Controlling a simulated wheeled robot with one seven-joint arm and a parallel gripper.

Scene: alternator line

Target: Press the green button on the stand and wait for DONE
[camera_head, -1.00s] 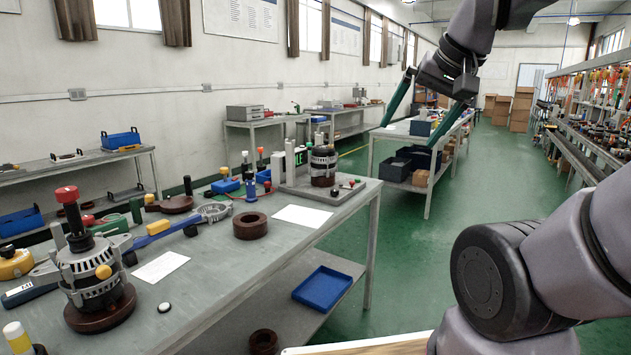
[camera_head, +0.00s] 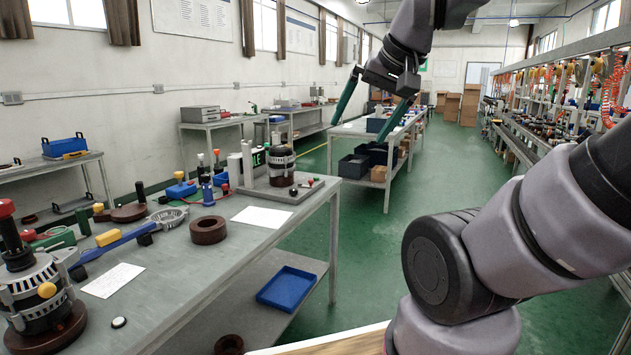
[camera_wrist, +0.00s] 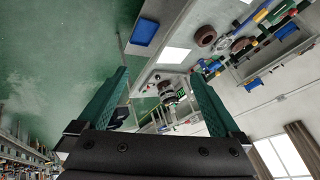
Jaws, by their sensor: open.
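The test stand (camera_head: 255,190) is a grey plate on the far end of the near workbench. It bears an alternator (camera_head: 281,165) on a dark base, grey posts and a small display with green lettering (camera_head: 259,157). A small red knob (camera_head: 310,182) and another small button (camera_head: 293,192) sit at its right front; the second one's colour is too small to tell. My gripper (camera_head: 362,126) is open and empty, raised in the air to the right of the stand and apart from it. In the wrist view the stand shows small between the green fingers (camera_wrist: 158,73).
The near workbench (camera_head: 190,270) holds a brown ring (camera_head: 208,230), paper sheets (camera_head: 262,217), a blue-and-yellow tool (camera_head: 120,240) and another alternator (camera_head: 38,292). A blue tray (camera_head: 286,288) lies on its lower shelf. Green floor (camera_head: 350,245) is clear to the right.

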